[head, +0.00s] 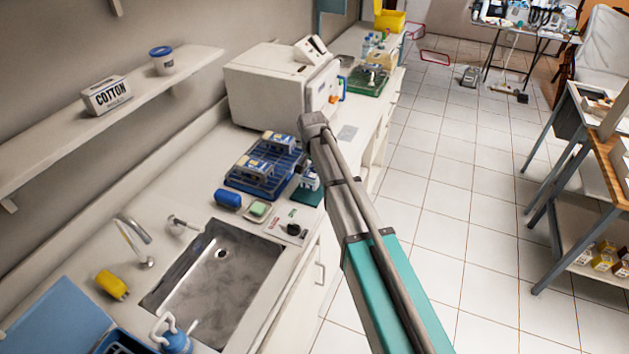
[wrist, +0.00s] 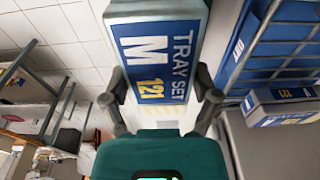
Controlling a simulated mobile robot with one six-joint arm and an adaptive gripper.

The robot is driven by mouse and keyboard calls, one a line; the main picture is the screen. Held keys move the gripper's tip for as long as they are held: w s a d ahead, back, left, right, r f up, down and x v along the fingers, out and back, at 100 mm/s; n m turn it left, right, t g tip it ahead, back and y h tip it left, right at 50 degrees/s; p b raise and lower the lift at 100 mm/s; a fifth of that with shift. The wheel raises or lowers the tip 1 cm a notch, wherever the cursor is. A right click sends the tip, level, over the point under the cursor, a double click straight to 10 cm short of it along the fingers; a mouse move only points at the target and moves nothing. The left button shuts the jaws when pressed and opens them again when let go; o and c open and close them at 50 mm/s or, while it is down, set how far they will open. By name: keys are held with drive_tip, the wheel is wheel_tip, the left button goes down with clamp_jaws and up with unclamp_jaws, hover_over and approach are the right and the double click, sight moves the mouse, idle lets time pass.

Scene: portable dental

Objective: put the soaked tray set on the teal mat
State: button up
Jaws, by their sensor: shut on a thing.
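My gripper (wrist: 160,104) is shut on a tray set (wrist: 155,50), a pale box with a blue label reading "TRAY SET M 121". In the head view the held tray set (head: 310,179) shows only partly beside my arm, at the counter's front edge. A dark teal patch, which looks like the teal mat (head: 307,197), shows just below it in that view. My arm hides part of both, and I cannot tell whether they touch. Whether the set is wet cannot be seen.
A blue rack (head: 236,181) with similar tray sets stands left of the held one. A blue roll (head: 228,198), a green sponge (head: 259,209) and a card (head: 287,226) lie near the sink (head: 210,275). A white machine (head: 265,85) stands behind. Tiled floor is open right.

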sight(312, 169)
idle(0.3)
drive_tip(key=shift+w+a+f+b, duration=0.3)
drive_tip(key=shift+w+f+b, duration=0.1)
drive_tip(key=shift+f+b, duration=0.3)
drive_tip(key=shift+s+f+b, duration=0.1)
drive_tip(key=shift+f+b, duration=1.2)
drive_tip(key=shift+f, duration=0.05)
drive_tip(key=shift+f, duration=0.15)
drive_tip(key=o, duration=1.2)
drive_tip(key=shift+c, duration=0.2)
drive_tip(key=r+p, duration=0.4)
drive_tip(key=s+r+p, duration=0.1)
drive_tip(key=r+p, duration=0.7)
drive_tip(key=shift+s+a+r, duration=0.2)
